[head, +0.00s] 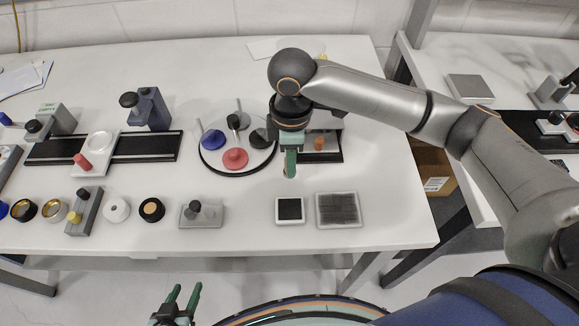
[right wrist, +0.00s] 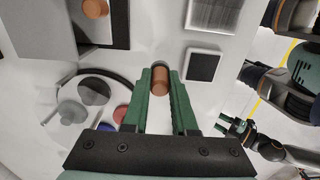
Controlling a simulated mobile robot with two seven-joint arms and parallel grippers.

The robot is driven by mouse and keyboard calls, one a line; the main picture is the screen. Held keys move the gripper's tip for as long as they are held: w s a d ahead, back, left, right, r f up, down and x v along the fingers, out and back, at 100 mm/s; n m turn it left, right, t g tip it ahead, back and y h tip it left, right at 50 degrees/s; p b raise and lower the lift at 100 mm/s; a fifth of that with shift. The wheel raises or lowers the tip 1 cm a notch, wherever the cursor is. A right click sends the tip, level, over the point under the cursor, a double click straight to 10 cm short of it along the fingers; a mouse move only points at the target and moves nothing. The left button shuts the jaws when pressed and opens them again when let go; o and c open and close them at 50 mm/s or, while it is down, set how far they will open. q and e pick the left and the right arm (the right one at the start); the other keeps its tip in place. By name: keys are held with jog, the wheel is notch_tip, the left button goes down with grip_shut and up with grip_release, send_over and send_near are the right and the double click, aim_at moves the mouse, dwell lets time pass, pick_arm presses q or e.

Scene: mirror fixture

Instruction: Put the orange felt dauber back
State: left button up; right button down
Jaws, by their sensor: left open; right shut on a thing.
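My right gripper (head: 290,170) points down over the table, right of the round tray. My left gripper (head: 183,296) is open and empty, in front of the table's front edge.
The round tray (head: 207,165) holds blue, red and dark pieces with handles. A black pad (head: 289,209) and a grey ribbed pad (head: 338,209) lie in front of my right gripper. A grey block (head: 203,216) stands left of them. The table's right front corner is clear.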

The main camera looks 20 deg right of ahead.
jog(key=shift+w+f, duration=0.2)
jog(key=shift+f, duration=1.65)
jog(key=shift+f, duration=0.1)
jog(key=c, duration=0.7)
grip_release()
notch_tip(320, 180, up, 12)
jog(key=shift+r, duration=0.15)
